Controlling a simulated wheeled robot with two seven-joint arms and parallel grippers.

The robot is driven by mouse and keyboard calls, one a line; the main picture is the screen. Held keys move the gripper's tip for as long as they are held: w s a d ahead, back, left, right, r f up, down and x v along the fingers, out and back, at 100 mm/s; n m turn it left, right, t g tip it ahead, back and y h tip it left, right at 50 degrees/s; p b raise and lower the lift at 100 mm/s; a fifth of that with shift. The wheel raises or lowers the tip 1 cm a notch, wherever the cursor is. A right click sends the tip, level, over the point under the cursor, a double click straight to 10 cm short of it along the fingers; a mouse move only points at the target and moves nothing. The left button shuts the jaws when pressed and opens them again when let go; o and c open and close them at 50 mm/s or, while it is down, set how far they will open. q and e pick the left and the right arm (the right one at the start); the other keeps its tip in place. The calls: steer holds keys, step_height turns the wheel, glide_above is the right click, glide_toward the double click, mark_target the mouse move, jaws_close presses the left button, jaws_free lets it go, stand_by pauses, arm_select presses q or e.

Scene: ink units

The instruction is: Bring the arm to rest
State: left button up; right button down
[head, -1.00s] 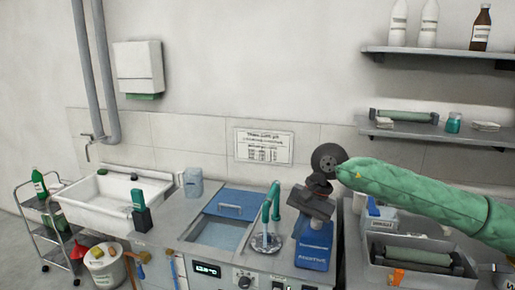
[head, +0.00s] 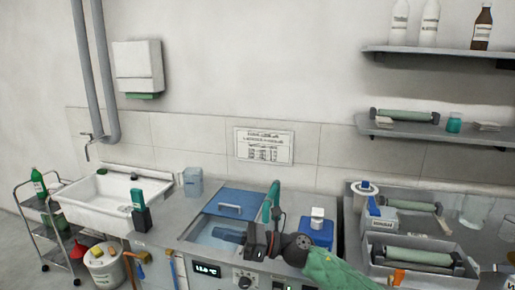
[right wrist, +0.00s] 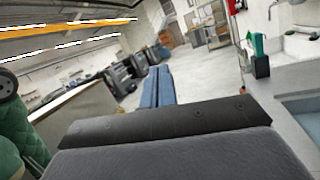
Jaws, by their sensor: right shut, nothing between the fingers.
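My right arm reaches in from the lower right of the head view in a green padded sleeve. Its dark gripper points left, and its blue fingers (head: 229,235) are over the front of the water bath (head: 203,228). In the right wrist view the two blue fingers (right wrist: 158,88) lie side by side, shut and empty, pointing out over open floor. The gripper and wrist hide the lower part of the teal upright tool (head: 271,203). My left gripper is in neither view.
A grey tray with a green roller (head: 418,257) stands to the right. The sink (head: 112,196) is at the left. Shelves hang at the upper right.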

steer(key=w+d+f+m+t+h, duration=0.35)
steer(key=f+m+t, duration=0.35)
steer(key=m, duration=0.6)
steer(key=w+d+f+m+t+h, duration=0.35)
steer(key=f+m+t+h, duration=0.2)
steer(key=m+t, duration=0.55)
steer(key=s+d+f+m+g+h, duration=0.2)
steer(key=d+f+m+h, duration=0.25)
steer(key=f+m, duration=0.4)
steer(key=s+d+f+m+g+h, duration=0.25)
steer(key=d+f+m+h, duration=0.2)
steer(key=f, duration=0.75)
steer(key=s+d+f+m+g, duration=0.2)
steer(key=s+f+m+g, duration=0.2)
steer(key=s+f, duration=0.5)
steer(key=s+d+f+m+g+h, duration=0.1)
steer(key=s+d+f+m+g, duration=0.2)
steer(key=s+f, duration=0.6)
steer(key=s+d+f+m+g, duration=0.3)
steer(key=s+f, duration=0.6)
steer(key=s, duration=0.8)
steer(key=m+g, duration=0.2)
steer(key=g, duration=0.1)
steer(key=shift+h, duration=0.4)
steer(key=shift+d, duration=0.1)
